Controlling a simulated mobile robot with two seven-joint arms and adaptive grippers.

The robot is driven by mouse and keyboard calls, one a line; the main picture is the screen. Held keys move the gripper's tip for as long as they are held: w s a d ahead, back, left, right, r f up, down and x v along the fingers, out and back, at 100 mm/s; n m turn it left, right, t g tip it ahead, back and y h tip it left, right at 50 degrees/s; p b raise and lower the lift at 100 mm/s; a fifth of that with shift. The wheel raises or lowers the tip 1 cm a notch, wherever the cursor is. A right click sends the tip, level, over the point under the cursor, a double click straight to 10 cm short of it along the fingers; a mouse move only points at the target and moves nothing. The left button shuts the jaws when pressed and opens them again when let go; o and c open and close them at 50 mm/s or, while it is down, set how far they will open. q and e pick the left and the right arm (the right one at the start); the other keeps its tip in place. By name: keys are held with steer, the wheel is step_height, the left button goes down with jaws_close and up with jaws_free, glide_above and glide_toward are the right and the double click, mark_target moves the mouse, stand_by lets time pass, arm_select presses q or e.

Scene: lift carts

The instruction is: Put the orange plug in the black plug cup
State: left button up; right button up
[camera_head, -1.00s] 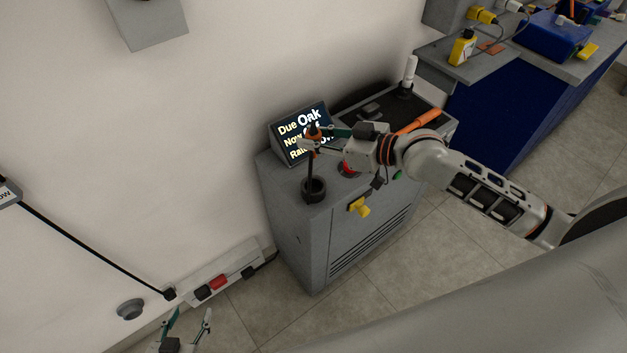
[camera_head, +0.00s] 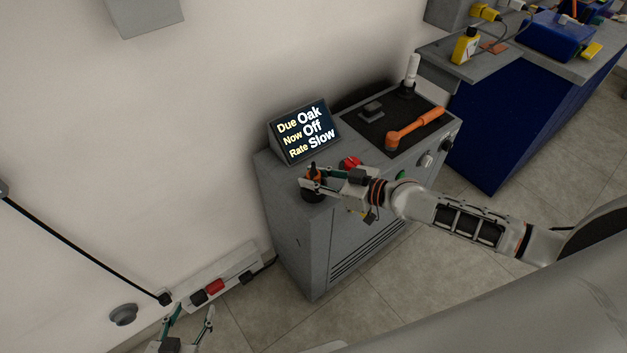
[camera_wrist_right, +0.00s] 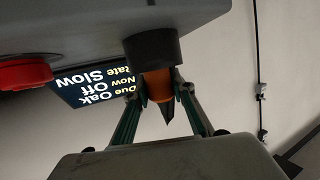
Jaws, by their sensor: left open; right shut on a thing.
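The orange plug (camera_head: 313,173) is held upright between the fingers of my right gripper (camera_head: 309,183), directly over the black plug cup (camera_head: 312,196) on the grey cart's front left corner. In the right wrist view, which is upside down, the orange plug (camera_wrist_right: 158,86) meets the mouth of the black cup (camera_wrist_right: 152,48); its end appears to be inside the rim, but the depth is hidden. The fingers stand on both sides of the plug, close to the cup. My left gripper (camera_head: 190,325) is open and empty at the lower left, near the floor.
A lit display (camera_head: 305,131) stands behind the cup on the cart. A red button (camera_head: 350,162) is close to my right gripper. An orange-handled tool (camera_head: 415,125) lies on the black top. A power strip (camera_head: 215,285) runs along the wall.

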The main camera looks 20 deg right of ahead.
steer(key=o, duration=1.1)
steer(key=shift+f, duration=0.15)
steer(key=shift+r, duration=0.25)
steer(key=v, duration=1.2)
steer(key=s+a+f, duration=0.5)
steer(key=a+f, duration=0.2)
steer(key=a, duration=0.1)
steer(key=s+d+f+m+h, duration=0.1)
steer(key=s+f+h, duration=0.1)
steer(key=f, duration=0.1)
steer(key=s+d+f+m+h, duration=0.1)
steer(key=s+f+h, duration=0.1)
steer(key=s+f, duration=0.1)
steer(key=s+d+f+m+h, duration=0.2)
steer(key=s+f+h, duration=0.1)
steer(key=f, duration=0.1)
steer(key=shift+s+f+b, duration=0.2)
steer(key=shift+f+b, duration=0.1)
steer(key=shift+f, duration=0.1)
